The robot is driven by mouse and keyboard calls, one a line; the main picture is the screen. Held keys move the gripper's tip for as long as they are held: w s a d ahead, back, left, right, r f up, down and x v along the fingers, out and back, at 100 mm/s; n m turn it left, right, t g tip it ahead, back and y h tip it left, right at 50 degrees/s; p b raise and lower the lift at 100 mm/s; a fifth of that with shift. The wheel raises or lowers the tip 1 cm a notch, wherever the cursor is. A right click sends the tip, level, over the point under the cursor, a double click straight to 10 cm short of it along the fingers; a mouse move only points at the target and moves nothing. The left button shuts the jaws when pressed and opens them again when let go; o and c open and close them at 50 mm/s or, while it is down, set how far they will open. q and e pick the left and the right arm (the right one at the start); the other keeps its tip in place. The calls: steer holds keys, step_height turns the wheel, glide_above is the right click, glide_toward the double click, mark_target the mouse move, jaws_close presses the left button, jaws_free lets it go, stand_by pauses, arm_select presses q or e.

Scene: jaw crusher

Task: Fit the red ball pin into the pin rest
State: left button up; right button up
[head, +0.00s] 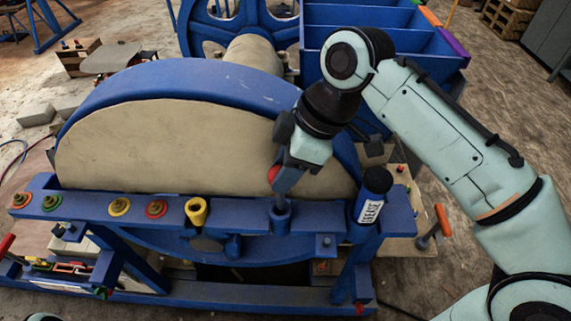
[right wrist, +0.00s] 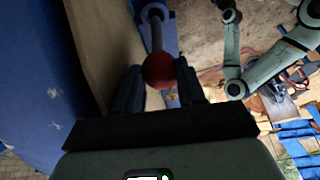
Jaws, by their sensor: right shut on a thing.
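The red ball pin (head: 273,174) has a round red head and a thin grey shaft. My right gripper (head: 287,177) is shut on it at the ball, above the blue rail. The shaft points down, nearly upright, and its lower end meets the blue cup-shaped pin rest (head: 281,216) on the rail. How deep it sits cannot be told. In the right wrist view, the red ball (right wrist: 159,71) lies between the fingertips of my right gripper (right wrist: 157,84), and the shaft runs to the round blue rest (right wrist: 153,12). My left gripper is not in view.
The crusher's blue wheel (head: 170,90) stands close behind the rail (head: 95,205). A yellow cup (head: 196,211) and several coloured rings are left of the rest. A blue grease can (head: 371,195) stands close on the right. Blue bins (head: 350,17) are behind.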

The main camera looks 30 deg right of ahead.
steer(key=shift+f+b, duration=0.3)
steer(key=shift+f, duration=0.15)
stand_by(0.3)
steer(key=shift+r, duration=0.15)
steer(key=shift+r+p, duration=0.35)
stand_by(0.3)
steer(key=shift+w, duration=0.15)
stand_by(1.4)
